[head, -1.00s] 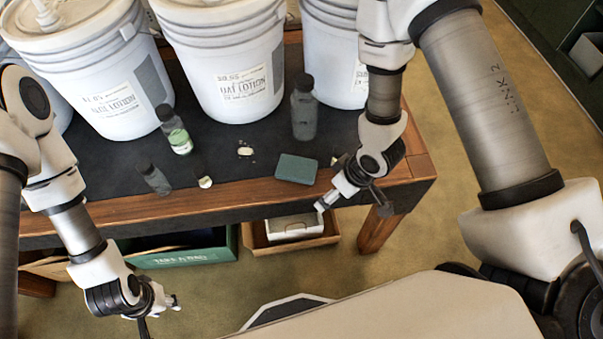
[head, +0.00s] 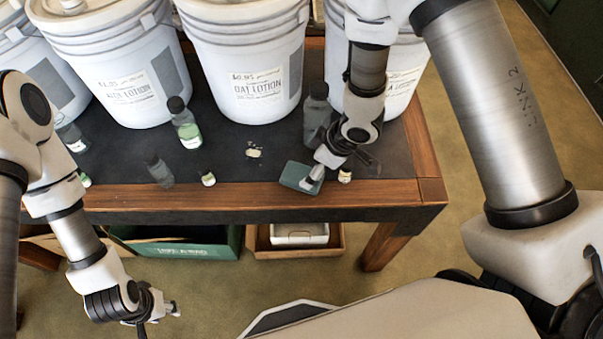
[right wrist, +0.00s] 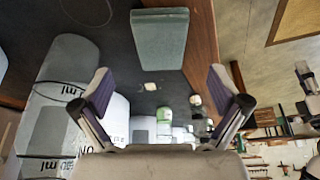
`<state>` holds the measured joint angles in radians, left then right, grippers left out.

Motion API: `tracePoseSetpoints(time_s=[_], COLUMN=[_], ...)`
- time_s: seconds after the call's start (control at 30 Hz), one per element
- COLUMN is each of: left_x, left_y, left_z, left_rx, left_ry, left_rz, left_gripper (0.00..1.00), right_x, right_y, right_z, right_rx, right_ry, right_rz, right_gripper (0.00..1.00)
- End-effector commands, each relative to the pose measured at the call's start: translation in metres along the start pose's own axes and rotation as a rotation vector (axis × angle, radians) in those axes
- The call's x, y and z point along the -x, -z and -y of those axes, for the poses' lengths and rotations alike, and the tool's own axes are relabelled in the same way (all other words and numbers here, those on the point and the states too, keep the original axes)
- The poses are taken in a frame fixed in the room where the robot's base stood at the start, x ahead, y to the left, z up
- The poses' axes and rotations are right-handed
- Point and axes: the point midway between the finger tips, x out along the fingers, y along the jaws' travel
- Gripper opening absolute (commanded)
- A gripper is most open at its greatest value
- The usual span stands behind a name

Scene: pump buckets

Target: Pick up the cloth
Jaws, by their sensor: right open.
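The cloth (head: 298,177) is a small dark teal folded block lying flat near the table's front edge. It also shows at the top of the right wrist view (right wrist: 160,38), ahead of the two fingers. My right gripper (head: 318,180) is over the cloth's right part in the head view and hides some of it. In the right wrist view my right gripper (right wrist: 160,83) is open, with nothing between its fingers. My left gripper (head: 168,308) is low at the left, in front of the table and away from the cloth; its jaw opening is unclear.
White lotion buckets (head: 255,60) stand along the back of the table (head: 235,180). A dark bottle (head: 316,115) stands behind the cloth, and a small jar (head: 345,174) is just right of my right gripper. Several bottles stand left. A green box (head: 180,243) is below.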

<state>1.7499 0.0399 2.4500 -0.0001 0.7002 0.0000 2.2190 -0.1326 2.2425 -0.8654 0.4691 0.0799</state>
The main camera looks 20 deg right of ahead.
Motion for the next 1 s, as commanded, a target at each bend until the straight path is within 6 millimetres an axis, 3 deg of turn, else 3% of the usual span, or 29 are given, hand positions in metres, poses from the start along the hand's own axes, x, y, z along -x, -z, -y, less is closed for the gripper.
tracePoseSetpoints(time_s=[0.33, 1.0], left_x=[0.002, 0.002], left_y=[0.0, 0.0], left_z=[0.0, 0.0], left_rx=[0.0, 0.0], left_ry=[0.0, 0.0], left_rz=[0.0, 0.0], left_gripper=[0.4, 0.4], right_x=[-0.054, -0.061], right_y=[0.002, 0.0], right_z=[0.001, 0.001], right_rx=[0.0, -0.001], right_ry=[0.001, -0.001], right_rz=[0.0, -0.001], right_gripper=[0.98, 0.98])
